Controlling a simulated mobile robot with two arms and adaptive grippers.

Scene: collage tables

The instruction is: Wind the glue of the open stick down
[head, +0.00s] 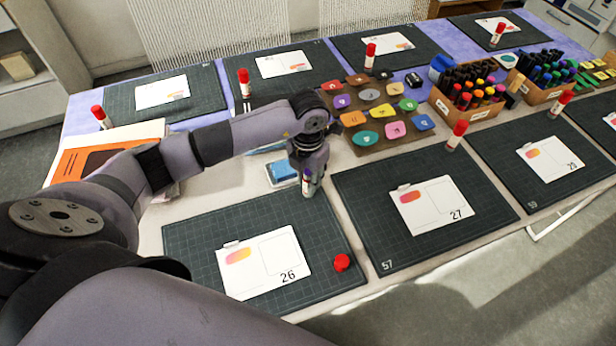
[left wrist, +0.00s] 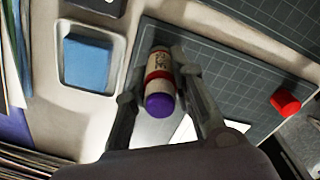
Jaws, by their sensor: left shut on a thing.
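The open glue stick (head: 307,187) is at the back right of the mat with card 26, held roughly upright. My left gripper (head: 308,168) is shut on it from above. In the left wrist view the stick (left wrist: 158,78) sits between the fingers of my left gripper (left wrist: 160,70). It has a pale printed label, a red band and a purple end that faces the camera. How far the glue stands out is hard to tell. A red cap (head: 341,262) lies loose at the right of the same mat; it also shows in the left wrist view (left wrist: 285,102). My right gripper is out of view.
A blue pad in a white tray (head: 270,184) stands just left of the gripper. The cutting mat (head: 190,240) bears card 26 (head: 265,265). Other mats with cards and capped sticks surround it. Marker boxes (head: 470,112) stand at the right; colored tokens (head: 352,118) lie behind.

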